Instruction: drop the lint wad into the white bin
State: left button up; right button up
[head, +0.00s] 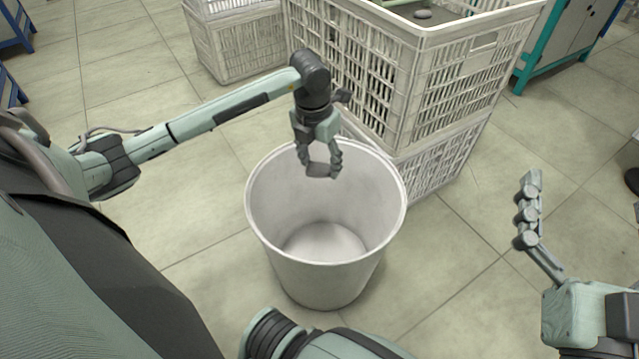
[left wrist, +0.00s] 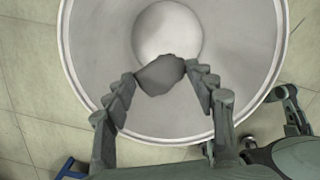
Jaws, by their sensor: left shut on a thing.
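The white bin (head: 325,275) stands upright on the tiled floor in the middle of the head view, and its inside looks empty. My left gripper (head: 320,170) hangs over the far part of the bin's opening, fingers pointing down. It is shut on the grey lint wad (head: 319,170). In the left wrist view the lint wad (left wrist: 161,74) sits between the two fingertips, with the bin's white bottom (left wrist: 168,35) beyond it. My right gripper (head: 528,210) is at the right of the head view, away from the bin; its finger opening is not clear.
Stacked white plastic crates (head: 400,90) stand just behind the bin, close to my left gripper. A small grey lump (head: 423,14) lies in the top crate. Another crate stack (head: 235,45) is at the back left.

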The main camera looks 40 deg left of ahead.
pick_arm(q)
jog(key=o, duration=0.8)
jog(key=shift+o, duration=0.2)
jog(key=shift+r, duration=0.1)
notch_tip(320, 180, up, 12)
jog(key=s, duration=0.1)
jog(key=shift+s, duration=0.2)
jog(key=shift+s+f, duration=0.1)
jog(key=shift+f, duration=0.1)
